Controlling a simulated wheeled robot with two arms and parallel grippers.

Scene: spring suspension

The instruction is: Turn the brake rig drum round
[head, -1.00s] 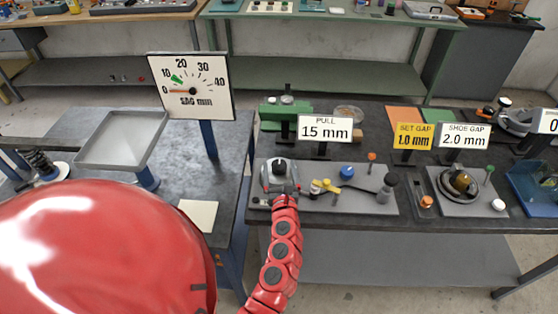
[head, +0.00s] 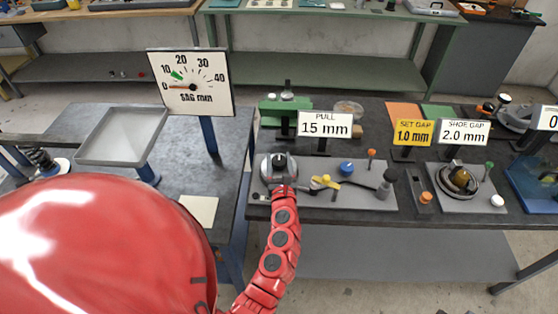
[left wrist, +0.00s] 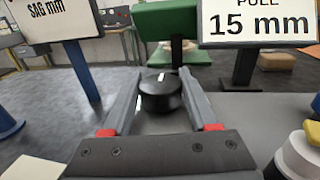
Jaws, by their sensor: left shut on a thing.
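A round black knob (head: 279,161) with a white mark stands at the left end of a grey rig plate (head: 345,203), behind which the PULL 15 mm sign stands. My left gripper (head: 279,168) reaches over the plate and is shut on this knob. In the left wrist view the knob (left wrist: 160,92) sits between the two grey fingers (left wrist: 160,100). Whether it is the top of the drum I cannot tell; its lower part is hidden. Another round drum-like part (head: 462,181) sits on a plate by the SHOE GAP sign. My right gripper is not in view.
Right of my gripper on the plate are a yellow part (head: 326,181), a blue knob (head: 347,169) and a black-topped post (head: 386,184). The PULL sign (head: 325,125) and a green block (head: 284,111) stand behind. A gauge board (head: 191,84) stands left.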

